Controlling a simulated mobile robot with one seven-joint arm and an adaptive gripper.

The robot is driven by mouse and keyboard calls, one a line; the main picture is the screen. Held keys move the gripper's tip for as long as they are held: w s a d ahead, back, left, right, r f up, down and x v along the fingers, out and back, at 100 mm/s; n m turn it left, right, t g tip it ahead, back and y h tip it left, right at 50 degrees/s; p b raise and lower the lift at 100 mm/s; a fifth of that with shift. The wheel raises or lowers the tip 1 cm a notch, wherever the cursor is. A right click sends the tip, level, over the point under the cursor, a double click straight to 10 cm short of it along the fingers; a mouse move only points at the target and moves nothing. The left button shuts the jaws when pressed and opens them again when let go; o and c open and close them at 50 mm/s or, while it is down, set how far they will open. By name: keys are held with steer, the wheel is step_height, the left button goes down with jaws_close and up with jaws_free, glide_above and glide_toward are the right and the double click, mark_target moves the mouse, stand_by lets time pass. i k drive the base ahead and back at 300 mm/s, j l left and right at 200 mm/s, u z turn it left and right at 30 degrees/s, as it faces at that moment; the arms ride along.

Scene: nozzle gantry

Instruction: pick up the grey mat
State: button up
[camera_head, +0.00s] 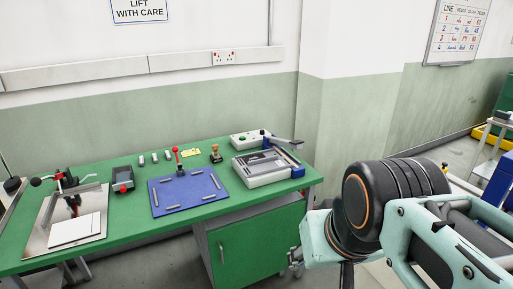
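My arm fills the lower right, well away from both. Small metal parts beside its pale teal link may belong to my gripper (295,262). They are mostly hidden, and its opening does not show.
The green bench (135,241) also holds a red-knobbed lever (177,158), a dark handheld device (123,180), a stamp (216,154), and a grey machine (263,167) at the right end. A green cabinet (250,243) stands underneath. Bare bench shows along the front edge.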

mark_target(274, 161)
steer(key=i+j, duration=0.15)
steer(key=i, duration=0.3)
steer(key=i+j, duration=0.15)
steer(key=i, duration=0.35)
